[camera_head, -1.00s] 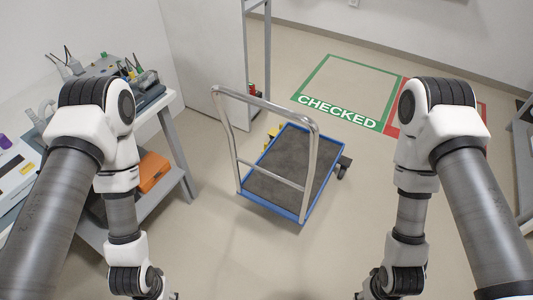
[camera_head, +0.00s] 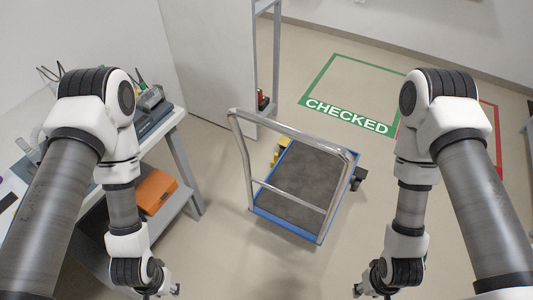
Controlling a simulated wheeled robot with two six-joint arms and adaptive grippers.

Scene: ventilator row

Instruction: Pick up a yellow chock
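A yellow chock (camera_head: 283,146) shows as a small yellow patch on the floor at the left side of the blue-edged platform cart (camera_head: 305,188). The cart's frame and handle partly hide it, and I cannot tell whether it touches a wheel. My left gripper (camera_head: 170,290) is at the bottom edge of the view, left of the cart and well short of the chock. My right gripper (camera_head: 363,290) is at the bottom edge, right of the cart. Both are small and partly cut off, so their opening is unclear. I see nothing held in either.
The cart's silver handle (camera_head: 290,131) rises on the near side. A grey workbench with an orange bin (camera_head: 155,190) on its lower shelf stands at left. A white panel (camera_head: 210,60) stands behind. A green floor square marked CHECKED (camera_head: 347,116) is beyond. Floor before the cart is clear.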

